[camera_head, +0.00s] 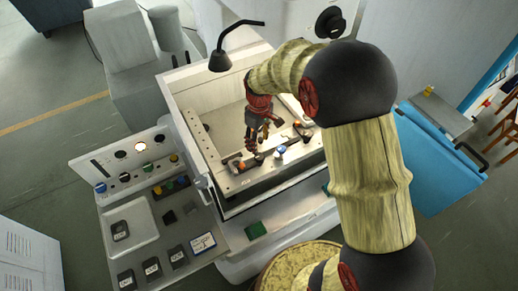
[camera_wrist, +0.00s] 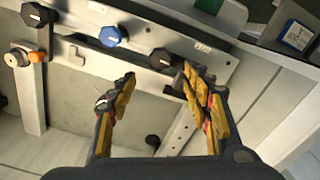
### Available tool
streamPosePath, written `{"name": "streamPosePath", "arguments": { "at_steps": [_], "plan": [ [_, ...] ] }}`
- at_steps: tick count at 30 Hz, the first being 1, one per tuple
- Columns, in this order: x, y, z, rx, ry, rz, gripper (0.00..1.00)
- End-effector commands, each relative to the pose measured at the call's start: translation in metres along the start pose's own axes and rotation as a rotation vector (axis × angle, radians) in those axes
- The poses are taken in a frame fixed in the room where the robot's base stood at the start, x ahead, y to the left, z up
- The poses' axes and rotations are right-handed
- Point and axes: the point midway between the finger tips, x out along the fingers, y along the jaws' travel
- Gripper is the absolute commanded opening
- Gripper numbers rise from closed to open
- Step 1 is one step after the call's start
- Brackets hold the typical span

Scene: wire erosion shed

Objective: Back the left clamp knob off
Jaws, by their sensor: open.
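In the wrist view a black knob (camera_wrist: 160,58) sits on a metal rail, just beyond the gap between my fingertips. It appears to be the left clamp knob. A second black knob (camera_wrist: 31,14) is on a dark bar at the far left of that view. A blue knob (camera_wrist: 109,36) sits on the rail between them. The blue knob also shows in the head view (camera_head: 280,150). My gripper (camera_wrist: 160,76) is open and empty, with yellow-padded fingers apart. In the head view my gripper (camera_head: 259,148) hangs low over the machine's work tank, by the front rail.
An orange knob (camera_wrist: 36,57) is beside the far-left bar. A lamp (camera_head: 220,60) hangs over the tank, a control panel (camera_head: 124,163) stands at left, and a blue cart (camera_head: 440,160) at right.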

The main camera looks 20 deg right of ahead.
Motion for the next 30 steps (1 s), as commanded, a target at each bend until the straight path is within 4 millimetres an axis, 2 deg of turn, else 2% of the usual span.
{"name": "streamPosePath", "arguments": {
  "at_steps": [4,9,30],
  "plan": [
    [-0.023,0.000,0.000,0.000,0.001,0.001,0.50],
    [-0.035,0.000,0.000,0.000,-0.001,-0.001,0.50],
    [-0.037,0.000,0.000,0.042,-0.001,-0.001,0.50]
  ]
}}
